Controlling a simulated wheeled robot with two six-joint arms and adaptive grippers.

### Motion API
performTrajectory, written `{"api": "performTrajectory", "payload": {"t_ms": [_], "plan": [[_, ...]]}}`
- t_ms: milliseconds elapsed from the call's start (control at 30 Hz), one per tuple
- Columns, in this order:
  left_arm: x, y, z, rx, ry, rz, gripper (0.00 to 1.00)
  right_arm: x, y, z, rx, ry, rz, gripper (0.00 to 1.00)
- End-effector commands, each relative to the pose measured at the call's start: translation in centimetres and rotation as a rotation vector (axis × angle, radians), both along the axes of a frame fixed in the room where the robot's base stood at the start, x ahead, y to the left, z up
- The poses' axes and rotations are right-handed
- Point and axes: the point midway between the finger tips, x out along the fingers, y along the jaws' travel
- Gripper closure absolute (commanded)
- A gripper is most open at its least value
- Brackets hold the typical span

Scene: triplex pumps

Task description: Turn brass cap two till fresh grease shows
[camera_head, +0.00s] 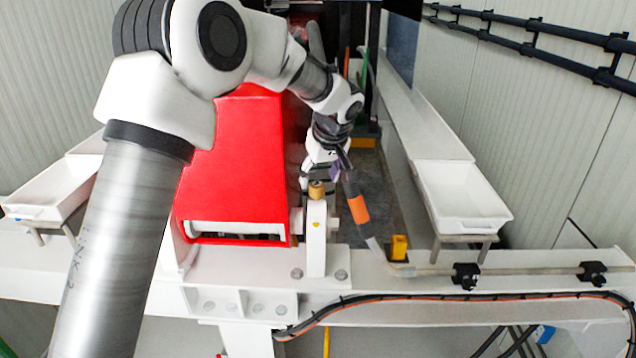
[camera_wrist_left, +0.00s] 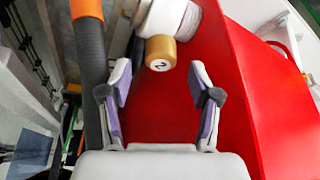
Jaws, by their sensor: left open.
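The brass cap (camera_head: 316,189) sits on top of a white upright post (camera_head: 316,235) beside the red housing (camera_head: 235,165). In the left wrist view the cap (camera_wrist_left: 160,53) shows a dark "2" on its end face. My left gripper (camera_head: 320,172) is just behind the cap in the head view. In the wrist view its purple-padded fingers (camera_wrist_left: 161,80) are open, with nothing between them. The cap appears just beyond the fingertips, roughly centred between them. No grease can be made out. My right gripper is not in view.
A black hose with an orange sleeve (camera_head: 357,208) runs close beside the gripper and post. A yellow block (camera_head: 399,247) stands on the white beam to the right. A white tray (camera_head: 462,194) stands further right, another (camera_head: 45,192) at left.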

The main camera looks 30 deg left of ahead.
Motion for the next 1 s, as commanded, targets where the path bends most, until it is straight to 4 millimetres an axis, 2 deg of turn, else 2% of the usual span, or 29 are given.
{"api": "performTrajectory", "payload": {"t_ms": [33, 200, 367, 500, 1000], "plan": [[-0.2, -0.4, 1.4, 0.001, -0.005, 0.001, 0.38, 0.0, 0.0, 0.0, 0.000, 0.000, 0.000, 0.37], [-1.1, -1.8, 5.4, 0.001, -0.005, 0.001, 0.38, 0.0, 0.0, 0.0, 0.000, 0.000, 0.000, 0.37], [-1.7, -2.6, 7.8, -0.001, -0.001, 0.001, 0.38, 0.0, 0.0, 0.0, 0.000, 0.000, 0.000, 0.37], [-1.9, -2.8, 8.3, 0.000, 0.001, 0.000, 0.38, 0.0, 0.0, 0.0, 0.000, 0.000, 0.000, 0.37], [-1.9, -2.7, 8.3, -0.001, 0.000, 0.001, 0.38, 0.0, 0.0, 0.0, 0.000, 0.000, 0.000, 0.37]]}}
